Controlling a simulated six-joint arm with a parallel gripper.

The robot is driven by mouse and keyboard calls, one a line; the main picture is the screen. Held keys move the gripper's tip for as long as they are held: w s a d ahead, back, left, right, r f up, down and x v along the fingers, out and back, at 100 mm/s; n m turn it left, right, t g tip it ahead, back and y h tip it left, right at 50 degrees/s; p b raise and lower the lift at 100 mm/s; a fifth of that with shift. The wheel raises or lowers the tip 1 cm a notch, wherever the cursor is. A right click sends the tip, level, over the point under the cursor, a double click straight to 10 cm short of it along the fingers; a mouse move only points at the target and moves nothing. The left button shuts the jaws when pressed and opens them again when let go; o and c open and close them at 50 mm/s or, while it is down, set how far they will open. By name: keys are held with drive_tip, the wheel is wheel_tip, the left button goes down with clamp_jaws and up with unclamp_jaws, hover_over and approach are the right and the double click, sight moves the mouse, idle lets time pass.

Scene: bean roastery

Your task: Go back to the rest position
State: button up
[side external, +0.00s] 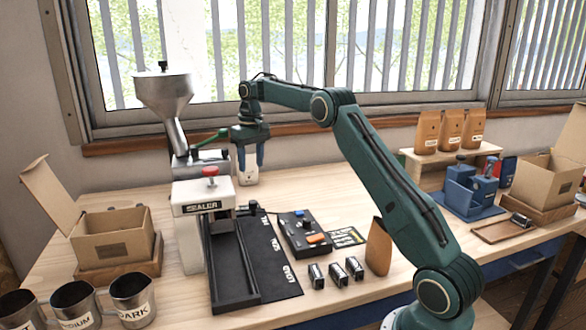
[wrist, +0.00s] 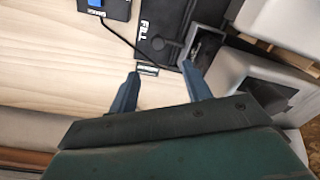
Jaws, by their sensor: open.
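My gripper (side external: 250,166) hangs fingers-down at the back of the bench, behind the sealer (side external: 202,198) and to the right of the metal hopper (side external: 164,95). Its blue fingers are apart. In the wrist view my gripper (wrist: 160,71) also shows parted fingers over pale wood, near a mat marked FILL (wrist: 147,25). A small dark-and-light item shows between the fingertips; I cannot tell what it is. A white object shows between and below the fingers in the side view, and no contact is clear.
An open carton (side external: 112,238) and metal cups (side external: 132,298) stand at the left. A control box (side external: 305,234), several small dark blocks and a brown bag (side external: 378,248) sit mid-bench. A blue fixture (side external: 470,192) and another carton (side external: 552,165) stand right. The window is behind my arm.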

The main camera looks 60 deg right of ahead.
drive_tip(key=s+a+r+n+t, duration=0.1)
drive_tip(key=s+a+r, duration=0.6)
drive_tip(key=a, duration=0.2)
drive_tip(key=s+a+r+n+t, duration=0.1)
drive_tip(key=s+a+r+t, duration=0.1)
drive_tip(key=s+a+r, duration=0.6)
drive_tip(key=s+a+f, duration=0.3)
drive_tip(key=s, duration=0.4)
drive_tip(key=s+a+f+n+t, duration=0.1)
drive_tip(key=s+a+f, duration=0.2)
drive_tip(key=s, duration=0.4)
drive_tip(key=s+a+f+t, duration=0.1)
drive_tip(key=s+a+f, duration=0.1)
drive_tip(key=s, duration=0.5)
drive_tip(key=shift+s+a+f+n, duration=0.3)
drive_tip(key=shift+s+a+f, duration=0.05)
drive_tip(key=shift+a+f, duration=0.1)
drive_tip(key=shift+c, duration=0.4)
